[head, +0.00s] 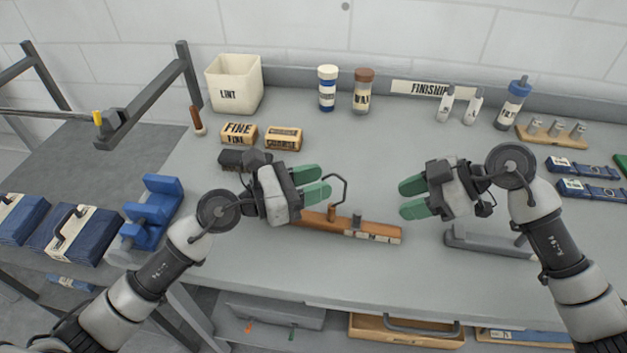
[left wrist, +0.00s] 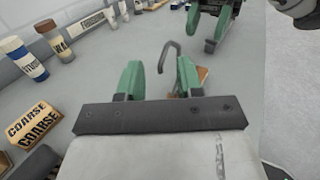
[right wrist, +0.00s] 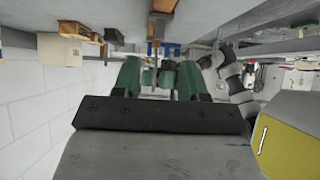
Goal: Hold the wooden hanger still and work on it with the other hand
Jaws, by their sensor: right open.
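The wooden hanger (head: 375,230) lies on the workbench as a brown bar, with its dark metal hook (head: 341,187) standing up. The hook also shows in the left wrist view (left wrist: 172,48), ahead of the fingertips. My left gripper (head: 325,182) is open, its green fingers just left of the hook and above the bar. The gap between its fingers (left wrist: 160,75) looks empty. My right gripper (head: 402,199) is open and empty, above the bench to the right of the hanger, pointing left towards it. My left gripper hides part of the bar's left end.
A grey metal piece (head: 480,241) lies right of the hanger. FINE block (head: 239,133), a second block (head: 284,138), LINT bin (head: 234,84) and bottles (head: 362,92) stand behind. A blue clamp-like stand (head: 150,214) is at left. The bench front is clear.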

